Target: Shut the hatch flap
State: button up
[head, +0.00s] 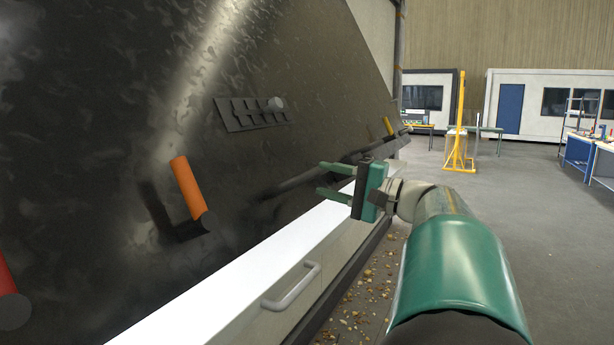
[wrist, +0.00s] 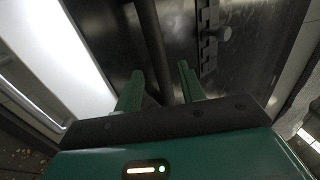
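My gripper (head: 322,180) is open and empty, its two green fingers pointing left toward the dark panel (head: 100,90). In the wrist view, the fingers (wrist: 160,88) stand apart with a dark bar (wrist: 149,35) beyond the gap. I cannot tell whether they touch it. Below my gripper is a white-topped part (head: 260,240) with a pale front and a grey pull handle (head: 292,287). It may be the hatch flap or a drawer; I cannot tell which. Its white surface also shows at the left of the wrist view (wrist: 75,50). My forearm hides part of the frame's lower right.
The panel carries an orange handle (head: 188,185), a red handle (head: 8,290), a yellow handle (head: 388,126) and a slotted plate (head: 245,113) with a grey knob (head: 275,103). Gravel lies below the frame. Open floor (head: 540,220) is at right, with a yellow stand (head: 459,140) farther back.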

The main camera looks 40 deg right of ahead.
aim_at(314, 177)
jog(key=x, duration=0.5)
jog(key=shift+a, duration=0.1)
grip_shut()
